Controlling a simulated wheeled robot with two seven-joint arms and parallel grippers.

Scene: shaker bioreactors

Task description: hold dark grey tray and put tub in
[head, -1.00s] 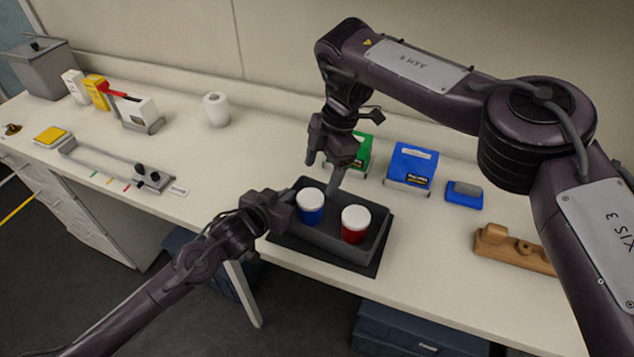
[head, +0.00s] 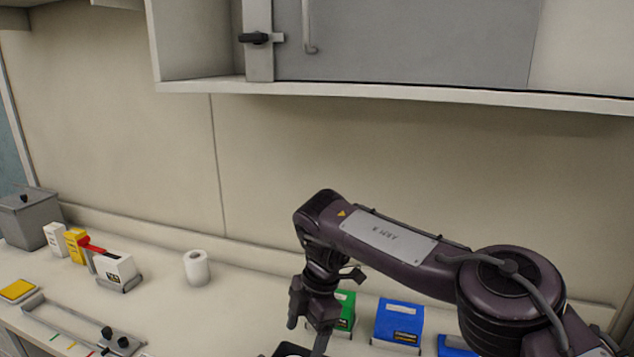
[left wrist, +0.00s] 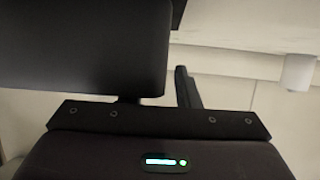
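The dark grey tray (head: 272,353) barely enters the bottom edge of the head view. My left gripper is outside the head view. In the left wrist view my left gripper (left wrist: 172,88) shows its dark body and a finger-like bar beside a large dark block, which I cannot identify.
A green box (head: 345,311), a blue box (head: 398,322) and another blue item (head: 455,346) stand behind the tray. A white roll (head: 196,268) stands left on the bench. A grey cabinet (head: 400,40) hangs above.

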